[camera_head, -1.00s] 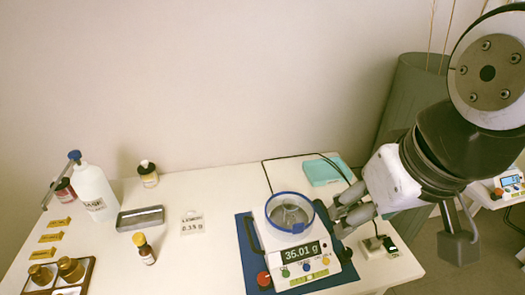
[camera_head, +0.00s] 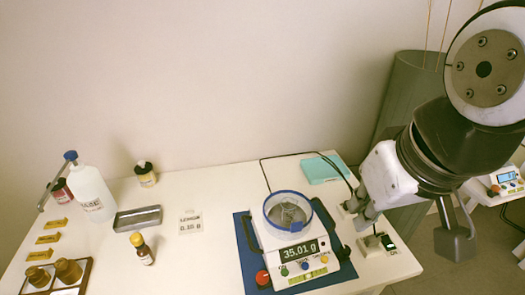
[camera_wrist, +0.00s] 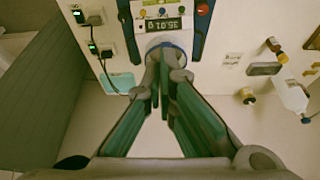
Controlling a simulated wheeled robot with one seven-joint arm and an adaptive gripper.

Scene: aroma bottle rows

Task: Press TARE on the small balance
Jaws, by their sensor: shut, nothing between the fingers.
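The small balance (camera_head: 291,238) stands on a blue mat (camera_head: 243,246) at the front right of the table. Its display (camera_head: 299,252) reads 35.01 g. A clear round dish (camera_head: 289,213) with a blue rim is on top. Its sloped front carries a row of small coloured buttons (camera_head: 305,265), their lettering too small to read. The balance also shows upside down in the wrist view (camera_wrist: 168,14).
A red knob (camera_head: 262,277) sits at the balance's left front corner. A teal box (camera_head: 322,169) and cables lie behind, and a power socket (camera_head: 372,244) is at the right. Bottles, a metal tray (camera_head: 139,218) and a card (camera_head: 191,221) stand left; table between is clear.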

